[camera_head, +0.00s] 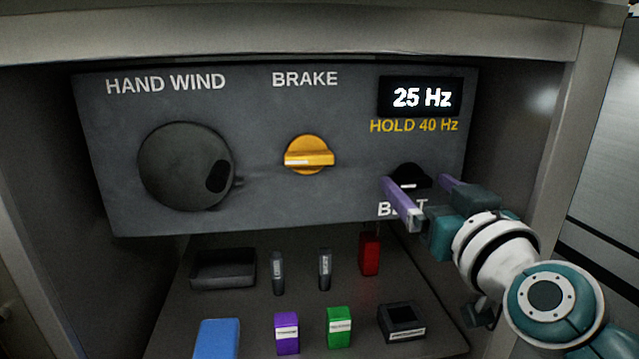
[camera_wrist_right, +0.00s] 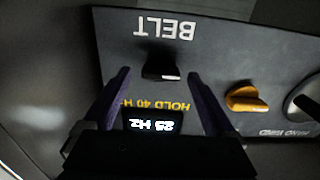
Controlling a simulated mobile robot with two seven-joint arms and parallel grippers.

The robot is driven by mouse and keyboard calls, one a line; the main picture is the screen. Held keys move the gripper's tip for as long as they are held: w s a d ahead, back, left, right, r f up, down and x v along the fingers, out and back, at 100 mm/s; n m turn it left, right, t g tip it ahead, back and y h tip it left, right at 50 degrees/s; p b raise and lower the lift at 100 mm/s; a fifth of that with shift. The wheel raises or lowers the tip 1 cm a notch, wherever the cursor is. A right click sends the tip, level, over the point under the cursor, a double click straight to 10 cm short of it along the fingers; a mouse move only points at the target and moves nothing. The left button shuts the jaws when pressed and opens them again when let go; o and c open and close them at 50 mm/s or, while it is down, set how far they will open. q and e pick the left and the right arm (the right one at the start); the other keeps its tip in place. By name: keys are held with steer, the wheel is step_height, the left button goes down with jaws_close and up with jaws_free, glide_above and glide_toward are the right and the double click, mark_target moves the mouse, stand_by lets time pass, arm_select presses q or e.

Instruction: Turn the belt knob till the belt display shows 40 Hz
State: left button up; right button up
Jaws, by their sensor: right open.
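The black belt knob (camera_head: 410,177) is on the lower right of the grey panel, partly hidden by my right gripper in the head view. It also shows in the right wrist view (camera_wrist_right: 160,66), beyond and between the fingers. The belt display (camera_head: 420,97) reads 25 Hz, with HOLD 40 Hz printed in yellow below it. My right gripper (camera_head: 420,197) is open, its purple fingers on either side of the knob's line; I cannot tell whether they touch it. My left gripper is not in view.
The panel (camera_head: 270,205) also carries an orange brake knob (camera_head: 309,154) and a large hand wind wheel (camera_head: 185,166). Below it, a shelf holds a dark tray (camera_head: 223,269), a red block (camera_head: 369,253), blue, purple and green modules, and a black open box (camera_head: 402,320). Cabinet walls close in both sides.

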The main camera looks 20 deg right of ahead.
steer(key=shift+w+d, duration=0.1)
steer(key=shift+w, duration=0.25)
steer(key=shift+c, duration=0.3)
steer(key=c, duration=1.3)
